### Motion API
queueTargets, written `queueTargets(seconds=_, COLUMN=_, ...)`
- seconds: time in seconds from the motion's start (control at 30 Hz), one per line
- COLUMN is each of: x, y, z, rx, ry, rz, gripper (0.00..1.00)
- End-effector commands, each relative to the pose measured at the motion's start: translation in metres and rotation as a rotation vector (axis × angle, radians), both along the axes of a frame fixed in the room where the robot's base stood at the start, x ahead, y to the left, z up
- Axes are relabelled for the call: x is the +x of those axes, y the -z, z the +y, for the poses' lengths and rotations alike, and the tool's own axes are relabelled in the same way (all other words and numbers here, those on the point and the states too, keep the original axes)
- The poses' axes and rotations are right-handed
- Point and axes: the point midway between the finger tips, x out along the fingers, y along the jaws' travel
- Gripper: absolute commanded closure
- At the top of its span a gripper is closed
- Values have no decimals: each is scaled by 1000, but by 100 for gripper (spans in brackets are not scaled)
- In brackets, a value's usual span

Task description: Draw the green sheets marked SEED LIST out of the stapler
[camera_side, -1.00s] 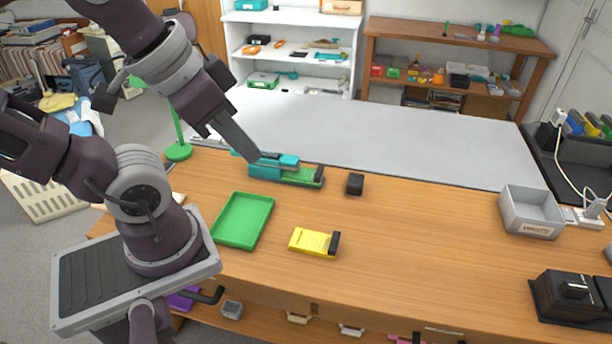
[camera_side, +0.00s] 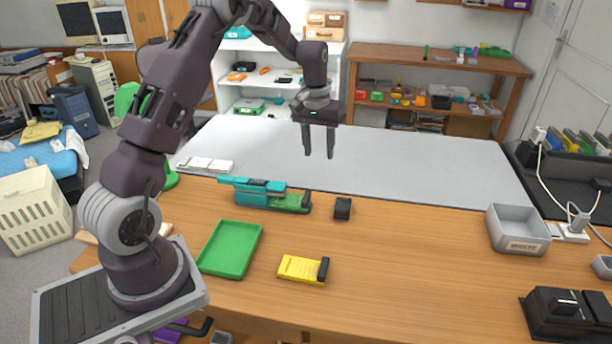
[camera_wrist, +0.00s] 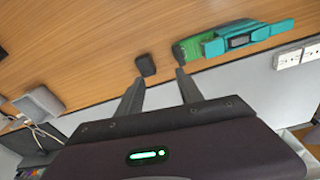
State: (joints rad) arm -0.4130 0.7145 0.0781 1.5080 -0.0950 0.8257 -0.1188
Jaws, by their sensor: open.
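The teal stapler (camera_side: 250,190) lies near the back edge of the desk. It also shows at the upper right of the wrist view (camera_wrist: 262,36). Green sheets (camera_side: 290,203) stick out of its right end, with a dark piece at their outer end; their marking is too small to read. They show in the wrist view too (camera_wrist: 192,49). My gripper (camera_side: 319,155) is open and empty, pointing down, raised above and behind the black block and the stapler's right end. In the wrist view its fingers (camera_wrist: 160,80) are apart with nothing between them.
A small black block (camera_side: 342,208) stands right of the stapler. A green tray (camera_side: 232,248) and a yellow pad (camera_side: 300,268) with a dark end lie in front. A grey bin (camera_side: 520,236) is at the right. The middle right of the desk is clear.

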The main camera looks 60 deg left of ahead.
Motion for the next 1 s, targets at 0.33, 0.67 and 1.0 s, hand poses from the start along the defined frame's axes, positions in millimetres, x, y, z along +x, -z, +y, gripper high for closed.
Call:
queueTargets(seconds=0.33, x=3, y=131, z=64, rx=-35, ry=-138, rz=94, gripper=56)
queueTargets(seconds=0.67, x=3, y=186, z=63, rx=-34, ry=-136, rz=94, gripper=56)
queueTargets(seconds=1.0, x=3, y=195, z=62, rx=-33, ry=-135, rz=93, gripper=56)
